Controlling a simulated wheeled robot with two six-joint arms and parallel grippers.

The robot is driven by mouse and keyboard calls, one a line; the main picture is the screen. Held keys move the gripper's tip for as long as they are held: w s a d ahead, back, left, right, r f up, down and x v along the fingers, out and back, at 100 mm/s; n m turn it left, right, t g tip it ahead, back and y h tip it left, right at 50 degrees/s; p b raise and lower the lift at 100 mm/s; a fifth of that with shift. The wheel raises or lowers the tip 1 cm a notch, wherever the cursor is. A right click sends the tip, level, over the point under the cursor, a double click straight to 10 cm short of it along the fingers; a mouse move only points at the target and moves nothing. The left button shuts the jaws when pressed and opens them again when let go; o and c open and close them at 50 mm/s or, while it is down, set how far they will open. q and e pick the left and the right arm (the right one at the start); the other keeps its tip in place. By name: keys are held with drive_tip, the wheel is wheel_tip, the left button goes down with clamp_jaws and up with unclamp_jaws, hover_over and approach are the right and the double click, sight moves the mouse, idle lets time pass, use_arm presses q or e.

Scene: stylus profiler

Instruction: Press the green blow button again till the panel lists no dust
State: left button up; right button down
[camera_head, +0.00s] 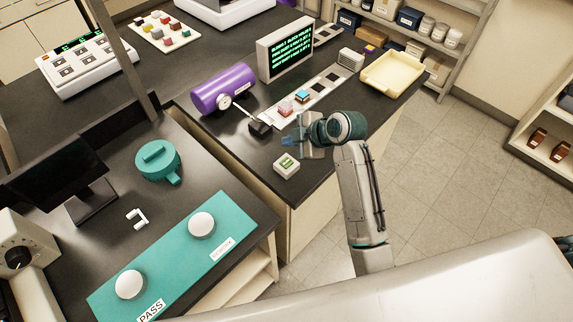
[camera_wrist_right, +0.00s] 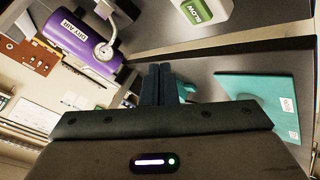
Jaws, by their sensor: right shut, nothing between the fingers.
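The green blow button (camera_head: 287,161) sits on a small white box on the dark bench. It also shows at the top of the right wrist view, labelled BLOW (camera_wrist_right: 198,11). My right gripper (camera_head: 288,141) is shut and empty, just beyond the button box in the head view; its fingers (camera_wrist_right: 156,84) are together in the wrist view. I see it apart from the button in the wrist view. The panel (camera_head: 285,48) is lit with several lines of green text, too small to read. My left gripper is not in view.
A purple dry-air cylinder (camera_head: 228,82) with a gauge lies behind, near a black nozzle block (camera_head: 259,128). A grey strip (camera_head: 323,85) carries small coloured blocks. A cream tray (camera_head: 393,74) stands at right. A teal mat (camera_head: 170,262) with white domes lies on the nearer bench.

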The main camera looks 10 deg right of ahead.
drive_tip(key=b, duration=0.3)
hover_over(290, 163)
wheel_tip(290, 163, down, 5)
drive_tip(key=shift+s+r, duration=0.1)
drive_tip(key=shift+r, duration=0.1)
drive_tip(key=shift+f+b, duration=0.5)
drive_tip(key=shift+f, duration=0.35)
drive_tip(key=shift+f, duration=0.15)
idle(0.8)
drive_tip(key=shift+f, duration=0.25)
drive_tip(key=shift+f, duration=0.4)
idle(0.5)
drive_tip(key=shift+r, duration=0.15)
drive_tip(key=shift+r+p, duration=0.6)
drive_tip(key=shift+r, duration=0.05)
drive_tip(key=shift+r, duration=0.15)
